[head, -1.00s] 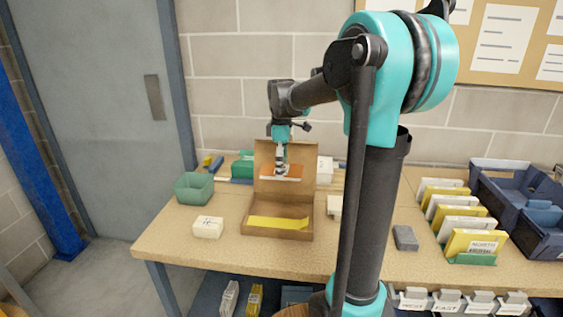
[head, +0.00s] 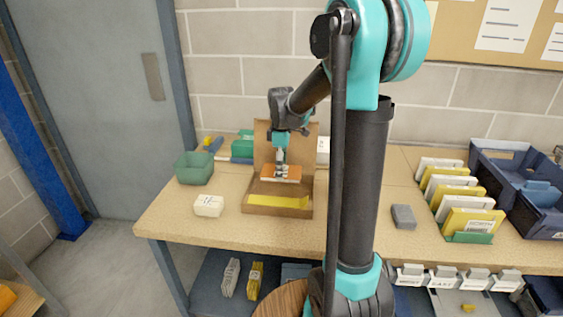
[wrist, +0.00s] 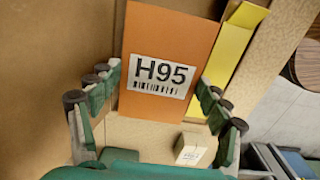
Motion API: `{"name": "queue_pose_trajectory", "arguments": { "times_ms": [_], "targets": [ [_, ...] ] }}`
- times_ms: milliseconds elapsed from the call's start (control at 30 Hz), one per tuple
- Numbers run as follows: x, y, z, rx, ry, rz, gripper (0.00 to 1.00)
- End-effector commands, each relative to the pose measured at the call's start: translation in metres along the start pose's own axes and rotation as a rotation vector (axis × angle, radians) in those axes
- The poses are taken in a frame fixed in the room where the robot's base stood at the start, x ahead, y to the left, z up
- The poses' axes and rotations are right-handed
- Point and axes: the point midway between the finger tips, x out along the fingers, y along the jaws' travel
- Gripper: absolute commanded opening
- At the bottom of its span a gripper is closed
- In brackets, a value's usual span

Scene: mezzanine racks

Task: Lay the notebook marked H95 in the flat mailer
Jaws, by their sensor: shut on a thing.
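The orange notebook (head: 288,174) is in my gripper (head: 281,165). Its white label reads H95 in the wrist view (wrist: 162,75), with my gripper's fingers (wrist: 152,105) on either side of it. The flat mailer (head: 264,210) is an open cardboard box on the table, its lid (head: 262,142) standing up at the back. The notebook is held above the mailer's tray, in front of the lid. A yellow piece (head: 278,201) lies in the front of the tray; it also shows in the wrist view (wrist: 230,45). The tray floor under the notebook is hidden.
A white labelled box (head: 209,206) stands left of the mailer, with a green bin (head: 194,168) behind it. A grey block (head: 403,217) lies to the right. Upright white and yellow packets (head: 470,222) and a blue bin (head: 500,165) stand farther right.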

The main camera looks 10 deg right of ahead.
Motion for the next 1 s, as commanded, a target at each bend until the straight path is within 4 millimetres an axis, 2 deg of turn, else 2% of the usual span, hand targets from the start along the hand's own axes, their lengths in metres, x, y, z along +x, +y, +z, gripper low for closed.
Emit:
{"name": "queue_pose_trajectory", "arguments": {
  "times_ms": [600,1000],
  "targets": [
    [0.054,0.0,0.0,0.0,0.0,0.0,0.44],
    [0.068,0.0,0.0,0.0,0.0,0.0,0.44]
  ]
}}
